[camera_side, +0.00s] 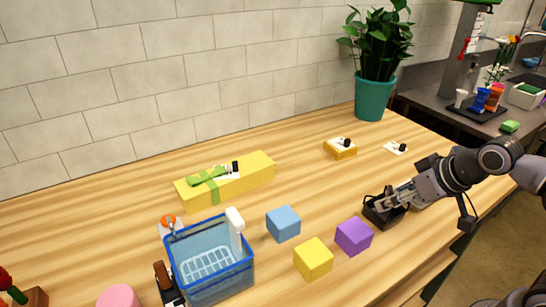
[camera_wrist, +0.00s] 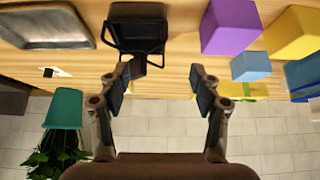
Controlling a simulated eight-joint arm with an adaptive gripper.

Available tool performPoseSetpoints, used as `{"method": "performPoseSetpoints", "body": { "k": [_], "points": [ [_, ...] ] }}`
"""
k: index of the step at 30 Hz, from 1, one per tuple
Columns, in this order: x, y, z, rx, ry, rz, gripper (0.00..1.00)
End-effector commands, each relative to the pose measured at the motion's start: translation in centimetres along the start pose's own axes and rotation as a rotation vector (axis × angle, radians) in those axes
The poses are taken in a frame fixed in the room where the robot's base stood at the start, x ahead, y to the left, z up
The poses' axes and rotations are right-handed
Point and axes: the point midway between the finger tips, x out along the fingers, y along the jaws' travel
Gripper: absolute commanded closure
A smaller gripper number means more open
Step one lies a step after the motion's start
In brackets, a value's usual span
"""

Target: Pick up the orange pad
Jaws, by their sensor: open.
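A thick yellow-orange block (camera_side: 340,151) with a white and black item on top lies toward the back right of the table in the side view. It is the most pad-like orange thing, but I cannot tell for sure that it is the orange pad. I cannot make it out in the wrist view. My gripper (camera_side: 393,198) is at the table's right, nearer the camera than that block and apart from it. In the wrist view its two fingers (camera_wrist: 163,76) are spread with nothing between them. A black open container (camera_side: 378,213) is by the fingertips; it also shows in the wrist view (camera_wrist: 138,34).
Purple (camera_side: 354,236), yellow (camera_side: 313,259) and blue (camera_side: 284,223) cubes stand left of my gripper. A blue basket (camera_side: 213,285) is farther left. A long yellow box (camera_side: 255,174) lies behind. A potted plant (camera_side: 373,98) and white card (camera_side: 395,148) are at back right.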

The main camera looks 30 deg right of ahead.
Motion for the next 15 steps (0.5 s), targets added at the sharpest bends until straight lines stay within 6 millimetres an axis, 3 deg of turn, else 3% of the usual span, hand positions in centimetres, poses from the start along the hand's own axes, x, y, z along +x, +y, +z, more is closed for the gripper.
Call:
{"method": "performPoseSetpoints", "body": {
  "k": [8,15],
  "points": [
    [-0.3,0.0,-0.2,0.001,0.0,0.001,0.36],
    [-3.1,0.0,-2.3,0.002,-0.001,0.001,0.36]
  ]
}}
